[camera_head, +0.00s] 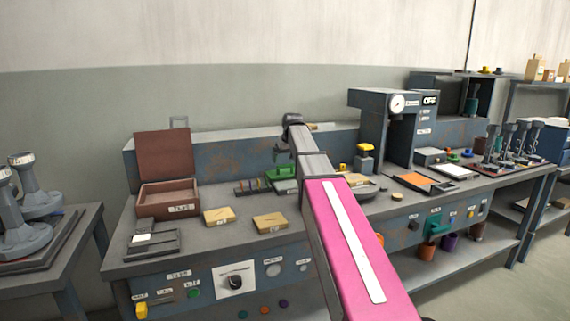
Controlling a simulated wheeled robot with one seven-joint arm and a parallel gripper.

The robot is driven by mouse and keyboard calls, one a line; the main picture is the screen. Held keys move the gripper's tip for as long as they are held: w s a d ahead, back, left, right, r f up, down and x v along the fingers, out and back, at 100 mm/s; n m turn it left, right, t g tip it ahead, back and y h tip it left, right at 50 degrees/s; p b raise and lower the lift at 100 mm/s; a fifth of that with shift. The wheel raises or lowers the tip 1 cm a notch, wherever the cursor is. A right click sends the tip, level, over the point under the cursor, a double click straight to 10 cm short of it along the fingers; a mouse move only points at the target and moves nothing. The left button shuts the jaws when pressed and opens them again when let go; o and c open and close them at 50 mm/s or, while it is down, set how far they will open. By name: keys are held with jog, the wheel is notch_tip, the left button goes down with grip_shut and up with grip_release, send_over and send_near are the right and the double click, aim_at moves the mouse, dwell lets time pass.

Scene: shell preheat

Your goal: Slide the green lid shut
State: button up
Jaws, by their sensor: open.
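A green piece (279,174), which looks like the green lid, sits on the bench just behind the middle, beside a dark rack with small pegs. A grey plate with a white label lies at its front right. My gripper (282,158) is open and points down just above or at the green piece; I cannot tell whether it touches it. My arm comes in from the lower right and hides part of the bench right of the green piece. The fingertips are small and hard to make out.
An open brown box (168,198) stands at the left with its lid raised. Two tan labelled blocks (219,216) lie in front. A press with a gauge (381,125) stands right of my arm. The bench front (200,244) is clear.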

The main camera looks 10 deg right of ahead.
aim_at(286, 174)
jog(key=shift+x, duration=1.7)
jog(key=c, duration=1.1)
jog(key=s, duration=0.3)
jog(key=s+d, duration=0.1)
jog(key=s, duration=0.5)
jog(key=shift+s+d, duration=0.3)
jog(key=shift+d, duration=0.1)
jog(key=o, duration=1.1)
jog(key=v, duration=1.1)
jog(key=shift+d+f, duration=0.1)
